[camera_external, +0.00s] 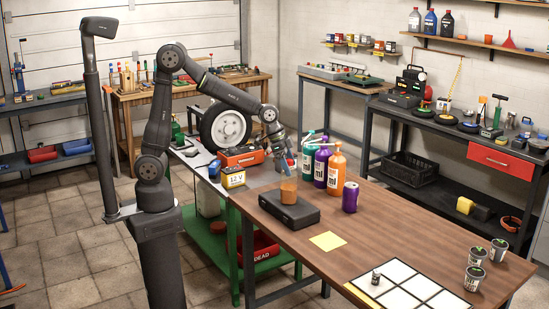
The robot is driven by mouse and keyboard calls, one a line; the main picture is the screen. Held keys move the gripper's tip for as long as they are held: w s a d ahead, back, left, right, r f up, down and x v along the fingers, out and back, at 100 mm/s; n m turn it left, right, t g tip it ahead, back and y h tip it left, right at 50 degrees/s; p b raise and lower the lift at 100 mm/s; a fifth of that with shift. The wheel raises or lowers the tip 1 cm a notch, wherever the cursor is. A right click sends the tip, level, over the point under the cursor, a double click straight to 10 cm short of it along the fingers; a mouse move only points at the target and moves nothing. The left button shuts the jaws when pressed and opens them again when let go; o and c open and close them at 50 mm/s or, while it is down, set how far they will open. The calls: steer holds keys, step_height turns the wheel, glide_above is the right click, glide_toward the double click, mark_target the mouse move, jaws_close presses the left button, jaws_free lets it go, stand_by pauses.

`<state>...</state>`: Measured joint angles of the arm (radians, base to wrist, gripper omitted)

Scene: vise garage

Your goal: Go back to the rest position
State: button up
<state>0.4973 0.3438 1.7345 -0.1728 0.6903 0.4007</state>
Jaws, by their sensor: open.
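My gripper (288,160) is at the end of my raised arm, pointing down above the far left part of the brown table (400,226). It is open. Just below it an orange-brown cylinder (288,190) stands on or behind a flat black box (289,209). I cannot tell whether the fingers touch the cylinder. No object shows clearly between the fingers, which are small and partly hidden.
Teal, purple and orange bottles (337,170) stand close right of my gripper. A purple can (350,197) is nearby. A white grid board (405,288) and several cups (498,250) are at the front right. A wheel (226,128) and yellow battery (233,179) are at left.

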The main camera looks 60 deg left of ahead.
steer(key=v, duration=1)
steer(key=x, duration=1.3)
step_height(320, 180, up, 4)
steer(key=shift+s+a+r, duration=0.1)
steer(key=shift+r, duration=0.15)
steer(key=s+d+r, duration=0.7)
steer(key=s, duration=0.4)
steer(key=s+d+f+m+g+h, duration=0.1)
steer(key=s+d+f+m+g, duration=0.15)
steer(key=d+m, duration=0.45)
steer(key=s+d+f+m+g, duration=0.1)
steer(key=s+d+f+m, duration=0.25)
steer(key=d, duration=0.65)
steer(key=w+a+f, duration=0.1)
steer(key=w+f, duration=0.3)
steer(key=w, duration=0.5)
steer(key=shift+f, duration=0.25)
steer(key=shift+a+g, duration=0.1)
steer(key=shift+g, duration=0.15)
